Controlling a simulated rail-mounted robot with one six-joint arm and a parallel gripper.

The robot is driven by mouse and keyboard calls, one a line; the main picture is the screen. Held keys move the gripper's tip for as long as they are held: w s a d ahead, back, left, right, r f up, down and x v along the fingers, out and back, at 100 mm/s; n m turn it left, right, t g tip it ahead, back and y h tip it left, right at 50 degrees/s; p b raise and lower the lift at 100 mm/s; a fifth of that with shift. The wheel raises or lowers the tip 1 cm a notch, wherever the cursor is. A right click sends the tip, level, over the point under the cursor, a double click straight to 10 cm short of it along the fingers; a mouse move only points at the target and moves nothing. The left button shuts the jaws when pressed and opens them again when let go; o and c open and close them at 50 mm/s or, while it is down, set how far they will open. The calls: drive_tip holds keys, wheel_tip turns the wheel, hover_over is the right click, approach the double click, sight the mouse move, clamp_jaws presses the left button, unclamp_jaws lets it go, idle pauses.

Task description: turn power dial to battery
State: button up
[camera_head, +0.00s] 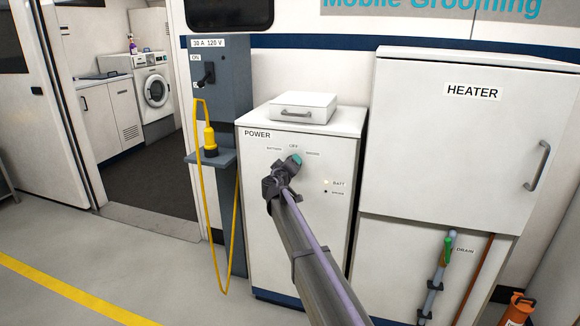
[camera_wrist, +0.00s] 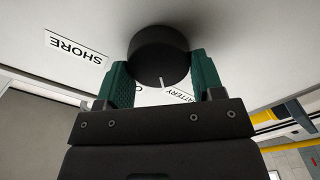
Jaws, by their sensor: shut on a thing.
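The power dial (camera_wrist: 158,55) is a round black knob with a white pointer line, seen close in the wrist view. The pointer lies between the partly hidden OFF label, of which only an O shows, and the BATTERY label (camera_wrist: 180,95). The SHORE label (camera_wrist: 76,48) is on the other side. My gripper (camera_wrist: 162,78) has its green fingers on both sides of the knob, shut on it. In the head view my gripper (camera_head: 293,161) is at the front of the white POWER cabinet (camera_head: 300,235), below the dial's labels; it hides most of the knob.
The BATT indicator (camera_head: 326,182) looks pale and lit; the one below is dark. A grey pedestal (camera_head: 222,75) with a yellow cable (camera_head: 210,138) stands left of the cabinet. The HEATER cabinet (camera_head: 450,150) is close on the right. The floor in front is clear.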

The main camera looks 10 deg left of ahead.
drive_tip(key=o, duration=0.9)
drive_tip(key=s, duration=0.3)
drive_tip(key=s+a, duration=0.1)
drive_tip(key=s, duration=0.3)
drive_tip(key=s+a, duration=0.1)
drive_tip(key=s, duration=0.2)
drive_tip(key=shift+s, duration=0.3)
